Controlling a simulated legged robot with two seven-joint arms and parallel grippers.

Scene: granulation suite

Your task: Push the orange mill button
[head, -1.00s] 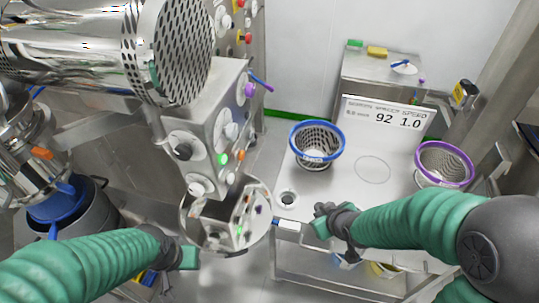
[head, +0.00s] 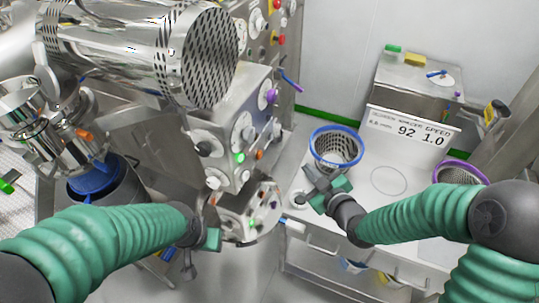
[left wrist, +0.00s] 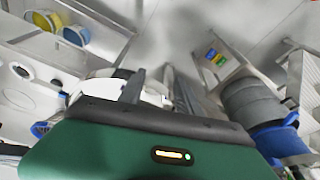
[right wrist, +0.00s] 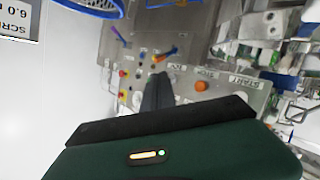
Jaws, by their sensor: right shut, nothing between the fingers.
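A small orange button (head: 260,155) sits on the front of the steel mill box, right of a lit green button (head: 239,158). In the right wrist view, an orange round button (right wrist: 201,86) shows beside a START label, right of my fingers. My right gripper (head: 310,188) is shut and empty, in front of the blue-rimmed basket and apart from the orange button, which is to its left. Its fingers also show in the right wrist view (right wrist: 158,92).
A perforated steel drum (head: 200,60) is above the mill box. A blue-rimmed basket (head: 336,146) and a purple-rimmed basket (head: 460,172) stand on the steel table (head: 400,215). A display sign (head: 412,130) stands behind them. A blue-collared vessel (head: 95,180) is at left.

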